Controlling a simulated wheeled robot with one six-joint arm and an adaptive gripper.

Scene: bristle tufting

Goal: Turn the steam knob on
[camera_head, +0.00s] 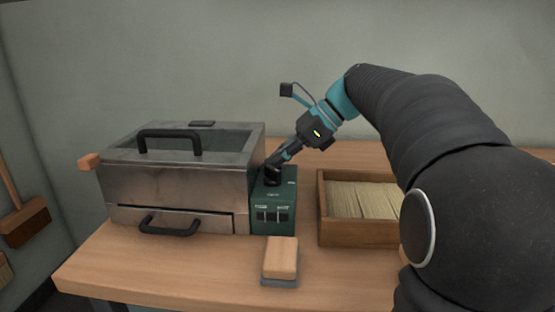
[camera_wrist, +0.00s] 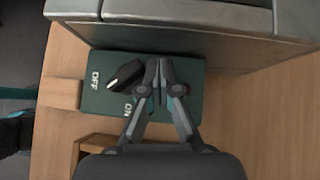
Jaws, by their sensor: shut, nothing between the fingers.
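The steam knob (camera_wrist: 126,76) is a black pointer knob with a white mark, on top of a green control box (camera_head: 275,212). In the wrist view the box top (camera_wrist: 100,101) carries the labels OFF and ON. The knob's white-marked end points to the lower left, between the two labels. My gripper (camera_wrist: 159,68) is shut and empty, its fingertips right beside the knob on its right side; I cannot tell whether they touch it. In the head view my gripper (camera_head: 273,164) reaches down to the box top, and the knob is hard to tell from the dark fingers.
A metal steam chest (camera_head: 170,185) with black handles stands directly left of the box. A wooden tray (camera_head: 355,234) of bristles stands to the right. A wooden block with a grey base (camera_head: 281,258) sits in front of the box. The table's front left (camera_head: 150,262) is clear.

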